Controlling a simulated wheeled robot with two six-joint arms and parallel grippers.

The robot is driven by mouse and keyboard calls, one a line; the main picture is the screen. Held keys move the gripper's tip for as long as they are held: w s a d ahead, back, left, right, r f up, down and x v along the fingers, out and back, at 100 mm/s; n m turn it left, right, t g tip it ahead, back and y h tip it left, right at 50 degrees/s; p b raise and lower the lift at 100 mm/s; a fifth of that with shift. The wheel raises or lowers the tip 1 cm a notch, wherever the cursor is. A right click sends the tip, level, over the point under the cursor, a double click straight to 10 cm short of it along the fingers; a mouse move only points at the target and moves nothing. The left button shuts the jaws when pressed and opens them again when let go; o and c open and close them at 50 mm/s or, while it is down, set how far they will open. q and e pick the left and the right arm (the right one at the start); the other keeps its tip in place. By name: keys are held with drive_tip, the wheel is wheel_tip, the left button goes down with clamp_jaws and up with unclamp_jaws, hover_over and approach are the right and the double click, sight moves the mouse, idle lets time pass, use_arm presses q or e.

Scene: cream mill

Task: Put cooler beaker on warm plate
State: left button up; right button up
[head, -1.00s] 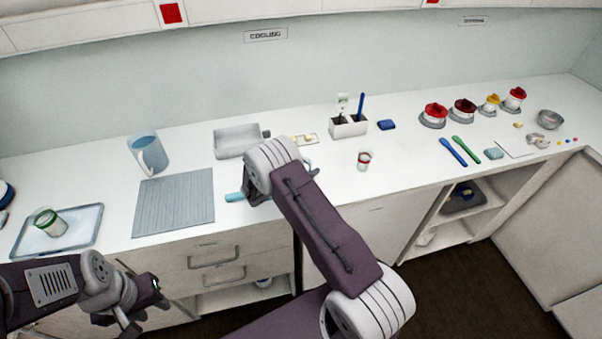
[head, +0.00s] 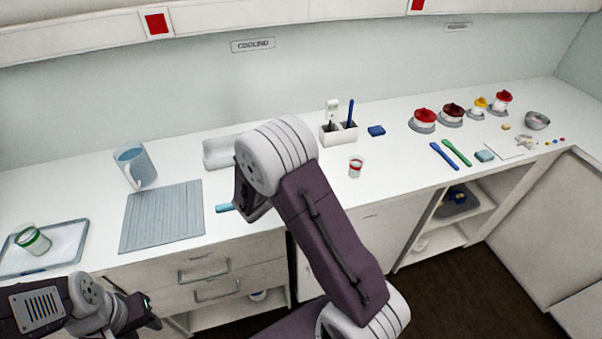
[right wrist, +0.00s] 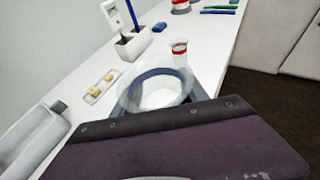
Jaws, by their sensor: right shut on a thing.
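My right gripper (right wrist: 163,104) is shut on a clear round glass vessel (right wrist: 150,84), seen from above with pale content inside. In the head view my right forearm hides the gripper and the vessel. A small beaker with a red band stands on the counter (head: 356,166); it also shows just beyond the held vessel in the right wrist view (right wrist: 180,52). A beaker with a green band (head: 33,239) stands on the tray (head: 68,243) at the left. My left gripper (head: 142,312) is empty and looks open, low in front of the drawers. I cannot tell which surface is the warm plate.
A grey ribbed mat (head: 163,217) lies on the counter beside a blue jug (head: 135,165). A pale shallow dish (head: 219,153) and a tool holder (head: 338,134) stand behind my right arm. Red-topped jars (head: 424,120) and blue and green tools (head: 445,156) are at the right.

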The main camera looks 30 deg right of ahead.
drive_tip(key=shift+s+a+r, duration=0.1)
drive_tip(key=shift+s+r, duration=0.35)
drive_tip(key=shift+s, duration=0.3)
drive_tip(key=shift+s+a+r, duration=0.1)
drive_tip(key=shift+s+r, duration=0.35)
drive_tip(key=shift+s, duration=0.25)
